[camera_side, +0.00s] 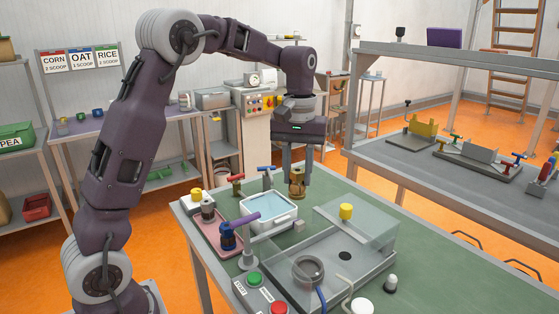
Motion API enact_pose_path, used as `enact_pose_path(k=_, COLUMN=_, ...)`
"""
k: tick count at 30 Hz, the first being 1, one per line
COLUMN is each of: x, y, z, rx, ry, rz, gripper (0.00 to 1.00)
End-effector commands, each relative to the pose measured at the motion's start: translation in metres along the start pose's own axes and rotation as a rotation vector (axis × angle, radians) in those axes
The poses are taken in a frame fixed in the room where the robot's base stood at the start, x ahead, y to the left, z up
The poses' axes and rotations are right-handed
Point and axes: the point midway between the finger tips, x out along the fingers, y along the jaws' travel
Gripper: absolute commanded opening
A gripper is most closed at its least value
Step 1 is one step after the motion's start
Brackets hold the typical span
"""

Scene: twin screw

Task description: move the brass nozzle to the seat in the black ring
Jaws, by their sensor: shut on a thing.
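My gripper (297,170) points down above the green bench, its fingers shut on the brass nozzle (297,184). The nozzle is upright between the fingertips, behind and right of the white basin. It seems to be held above the bench, but the gap is hard to judge. A dark grey to black ring (308,270) is at the front of the grey fixture, well apart from the nozzle and nearer the camera. Its opening shows, but the seat inside is too small to make out. A small flat black round spot (344,256) also lies on the fixture.
A white basin (268,208) and a purple-handled valve (239,222) stand left of the fixture. A clear plate with a yellow knob (346,211) rises at its back. A button box (262,293) is in front. Red-handled (237,182) and blue-handled pieces stand behind the basin.

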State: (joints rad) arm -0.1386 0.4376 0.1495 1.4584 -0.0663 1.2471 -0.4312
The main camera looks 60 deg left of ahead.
Motion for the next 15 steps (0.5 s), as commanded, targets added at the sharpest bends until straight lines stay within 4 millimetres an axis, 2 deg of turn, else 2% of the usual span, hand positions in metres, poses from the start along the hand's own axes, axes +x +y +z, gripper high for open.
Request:
enact_pose_path(k=3, x=0.0, y=0.022, z=0.036, rx=0.07, ry=0.0, rz=0.001, gripper=0.0)
enact_pose_path(k=6, x=0.0, y=0.033, z=0.06, rx=0.116, ry=0.0, rz=0.0, gripper=0.0)
enact_pose_path(k=13, x=0.002, y=0.048, z=0.102, rx=0.193, ry=0.0, rz=0.0, gripper=0.0)
enact_pose_path(k=15, x=0.018, y=0.046, z=0.1, rx=0.186, ry=-0.003, rz=-0.003, gripper=0.0)
